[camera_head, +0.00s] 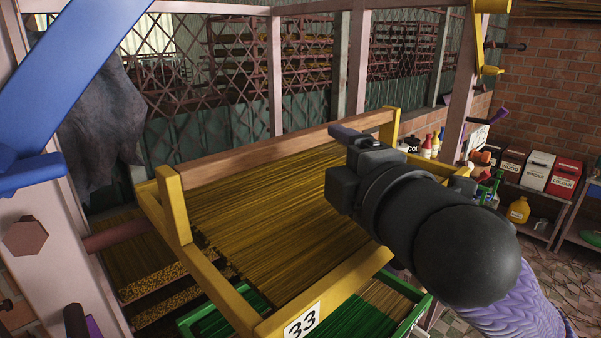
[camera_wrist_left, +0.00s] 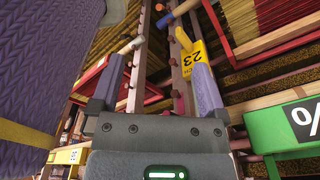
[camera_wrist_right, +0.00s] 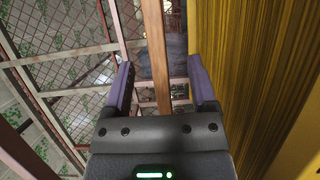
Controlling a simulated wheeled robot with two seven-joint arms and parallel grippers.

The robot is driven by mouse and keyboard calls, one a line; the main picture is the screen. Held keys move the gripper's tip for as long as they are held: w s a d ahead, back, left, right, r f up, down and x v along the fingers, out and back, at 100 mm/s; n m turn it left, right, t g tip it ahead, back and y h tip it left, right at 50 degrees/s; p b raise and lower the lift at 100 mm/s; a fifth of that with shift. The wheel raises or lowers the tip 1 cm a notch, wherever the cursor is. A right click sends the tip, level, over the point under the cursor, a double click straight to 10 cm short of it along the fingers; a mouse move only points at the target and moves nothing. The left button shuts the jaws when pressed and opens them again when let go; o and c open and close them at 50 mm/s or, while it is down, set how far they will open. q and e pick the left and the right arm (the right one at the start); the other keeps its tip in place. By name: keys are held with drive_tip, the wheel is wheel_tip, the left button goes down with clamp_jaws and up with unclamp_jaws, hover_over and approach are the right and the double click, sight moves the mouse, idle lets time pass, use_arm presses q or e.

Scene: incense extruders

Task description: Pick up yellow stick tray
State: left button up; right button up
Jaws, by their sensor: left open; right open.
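The yellow stick tray (camera_head: 360,268), tagged 33, is full of thin brown sticks. It has yellow posts and a brown wooden bar (camera_head: 270,148) along its back. My right gripper (camera_head: 345,140) is open over the tray's back right part. In the right wrist view, a wooden bar (camera_wrist_right: 154,50) runs between its open fingers (camera_wrist_right: 160,88), and the sticks and yellow rim (camera_wrist_right: 285,150) are at right. I cannot tell whether they touch. My left gripper (camera_wrist_left: 158,90) is open in the left wrist view, with a yellow piece tagged 23 (camera_wrist_left: 192,52) by its right finger.
A green tray (camera_head: 375,318) sits below the yellow one, with more stick trays under it at left. A pink post (camera_head: 50,230) stands at left. Shelves at right hold boxes (camera_head: 538,172) and a yellow jug (camera_head: 518,210). Open floor lies at lower right.

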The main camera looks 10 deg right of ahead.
sight(319, 140)
drive_tip(key=w, duration=0.1)
drive_tip(key=w+p, duration=0.2)
drive_tip(key=shift+a+r, duration=0.25)
drive_tip(key=shift+r, duration=0.15)
drive_tip(key=w+p, duration=0.1)
drive_tip(key=w, duration=0.1)
drive_tip(key=w+a, duration=0.1)
drive_tip(key=w, duration=0.1)
drive_tip(key=shift+w+f+p, duration=0.15)
drive_tip(key=shift+w+p, duration=0.2)
drive_tip(key=shift+p, duration=0.05)
drive_tip(key=shift+s+d, duration=0.1)
drive_tip(key=shift+s, duration=0.1)
drive_tip(key=shift+c, duration=0.6)
use_arm(q)
drive_tip(key=r, duration=0.2)
drive_tip(key=s+r, duration=0.1)
drive_tip(key=r, duration=0.1)
drive_tip(key=shift+s+d, duration=0.1)
use_arm(e)
drive_tip(key=shift+f, duration=0.1)
clamp_jaws()
